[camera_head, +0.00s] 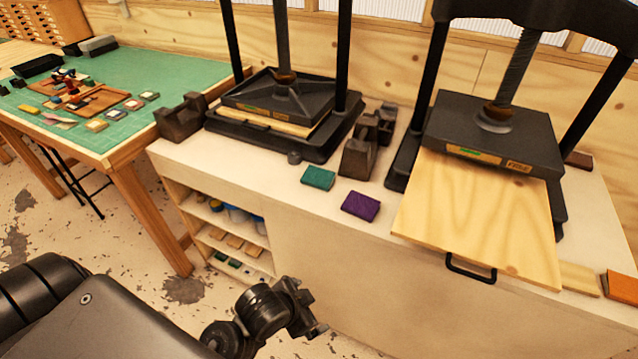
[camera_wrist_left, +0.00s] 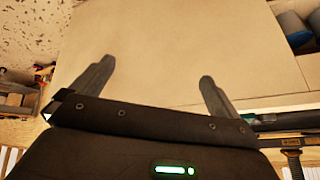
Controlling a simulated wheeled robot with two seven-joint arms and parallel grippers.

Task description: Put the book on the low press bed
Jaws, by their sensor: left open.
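A green book (camera_head: 318,178) and a purple book (camera_head: 361,206) lie flat and apart on the pale bench top. A dark press (camera_head: 285,100) stands behind them to the left, with a thin board under its platen. A second press (camera_head: 497,135) stands at the right, with a wooden bed board (camera_head: 480,215) pulled out toward me by a black handle. My left gripper (camera_head: 312,322) is in front of the bench, below the top and away from the books. In the left wrist view its fingers (camera_wrist_left: 153,88) are apart with nothing between them. My right gripper is out of view.
The bench (camera_head: 330,262) has open shelves (camera_head: 228,225) with small items at its left. Dark metal blocks (camera_head: 358,155) stand between the presses. An orange block (camera_head: 621,286) lies at the right edge. A green-topped table (camera_head: 165,85) holds small tools at left.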

